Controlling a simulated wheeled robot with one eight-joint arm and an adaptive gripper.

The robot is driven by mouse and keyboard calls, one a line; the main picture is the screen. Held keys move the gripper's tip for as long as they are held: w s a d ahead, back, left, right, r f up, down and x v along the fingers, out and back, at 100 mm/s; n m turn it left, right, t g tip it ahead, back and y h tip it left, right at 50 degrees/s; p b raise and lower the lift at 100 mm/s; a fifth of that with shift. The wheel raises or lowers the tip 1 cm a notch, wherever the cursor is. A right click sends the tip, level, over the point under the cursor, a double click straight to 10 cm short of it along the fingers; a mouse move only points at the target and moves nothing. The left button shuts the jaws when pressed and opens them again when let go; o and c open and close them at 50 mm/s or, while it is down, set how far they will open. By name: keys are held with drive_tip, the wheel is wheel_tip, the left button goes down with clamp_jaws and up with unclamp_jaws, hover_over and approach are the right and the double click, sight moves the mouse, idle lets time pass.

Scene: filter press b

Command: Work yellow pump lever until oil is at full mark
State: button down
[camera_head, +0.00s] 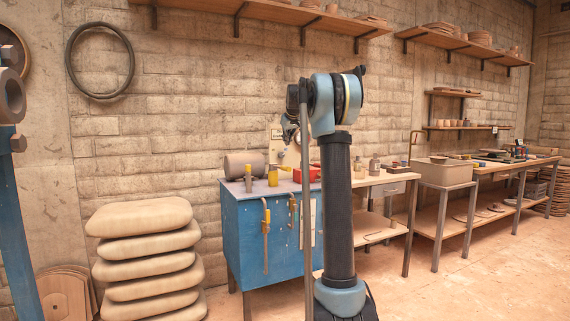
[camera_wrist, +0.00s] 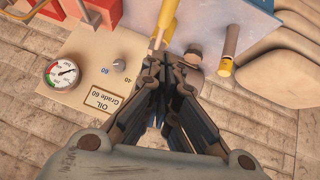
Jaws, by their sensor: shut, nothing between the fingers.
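Two yellow-topped items stand on the blue cabinet (camera_head: 270,235): a slim one (camera_head: 248,175) at left and a wider one (camera_head: 272,176) to its right. I cannot tell which is the pump lever. In the wrist view, one yellow piece (camera_wrist: 167,18) is just beyond my gripper and another, a yellow-ended post (camera_wrist: 231,45), is to the right. My gripper (camera_wrist: 163,62) is shut and empty; I cannot tell if it touches the nearer piece. A beige panel (camera_wrist: 92,85) carries a round gauge (camera_wrist: 62,72), an "OIL Grade 60" label (camera_wrist: 104,99) and a knob (camera_wrist: 120,60). No full mark is legible.
A horizontal cylinder (camera_head: 244,164) lies on the cabinet, and a red tray (camera_head: 306,174) is at its right. Tools hang on its front. Stacked pale slabs (camera_head: 145,252) stand left. Benches (camera_head: 382,182) run right along the brick wall. Open floor lies in front.

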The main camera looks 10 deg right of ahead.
hover_over(285, 167)
wheel_tip(285, 167, down, 10)
drive_tip(key=shift+w, duration=0.1)
drive_tip(key=shift+d+f, duration=0.15)
drive_tip(key=shift+f, duration=0.55)
